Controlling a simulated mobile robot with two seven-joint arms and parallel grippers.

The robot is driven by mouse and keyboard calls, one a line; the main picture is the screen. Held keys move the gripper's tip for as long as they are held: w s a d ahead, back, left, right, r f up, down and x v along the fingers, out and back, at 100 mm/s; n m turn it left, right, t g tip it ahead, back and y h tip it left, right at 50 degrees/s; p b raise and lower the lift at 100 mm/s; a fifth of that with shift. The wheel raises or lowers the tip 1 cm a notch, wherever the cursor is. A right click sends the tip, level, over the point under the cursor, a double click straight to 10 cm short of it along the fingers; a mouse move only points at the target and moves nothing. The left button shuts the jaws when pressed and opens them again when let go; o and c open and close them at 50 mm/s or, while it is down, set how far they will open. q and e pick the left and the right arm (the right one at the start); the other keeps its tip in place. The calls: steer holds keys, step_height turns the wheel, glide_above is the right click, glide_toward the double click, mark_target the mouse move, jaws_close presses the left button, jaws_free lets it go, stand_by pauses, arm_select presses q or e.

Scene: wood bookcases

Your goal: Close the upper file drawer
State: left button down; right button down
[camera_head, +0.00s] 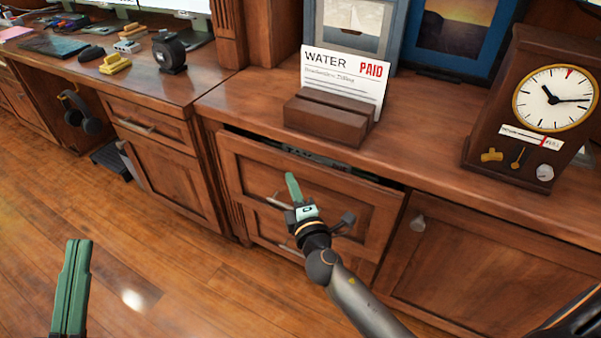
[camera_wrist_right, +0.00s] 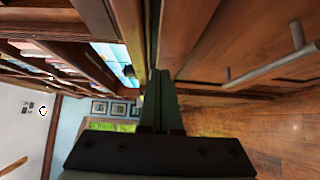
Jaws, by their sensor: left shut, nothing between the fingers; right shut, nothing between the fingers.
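The upper file drawer (camera_head: 255,174) is in the cabinet under the countertop, near the middle of the head view. It stands slightly open, with a narrow dark gap along its top edge. Its bar handle (camera_head: 278,201) is partly beside my right gripper. My right gripper (camera_head: 292,182) is shut and empty in front of the drawer face; I cannot tell if it touches. In the right wrist view its fingers (camera_wrist_right: 160,100) point along wooden fronts, with a bar handle (camera_wrist_right: 270,66) to the right. My left gripper (camera_head: 74,262) is shut and empty, low at the left over the floor.
On the countertop stand a card holder (camera_head: 327,120) with a water bill and a wooden clock (camera_head: 535,110). A lower drawer handle (camera_head: 290,250) sits below. A cabinet door (camera_head: 470,270) is to the right. The wood floor (camera_head: 170,270) is clear.

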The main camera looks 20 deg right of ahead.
mark_target(313, 168)
steer(key=shift+w+d, duration=0.8)
steer(key=shift+d, duration=0.35)
arm_select(q)
steer(key=shift+w+f+y, duration=0.2)
steer(key=shift+f+y, duration=0.1)
steer(key=shift+f, duration=0.1)
arm_select(e)
steer(key=shift+w+d, duration=0.3)
steer(key=shift+d, duration=0.15)
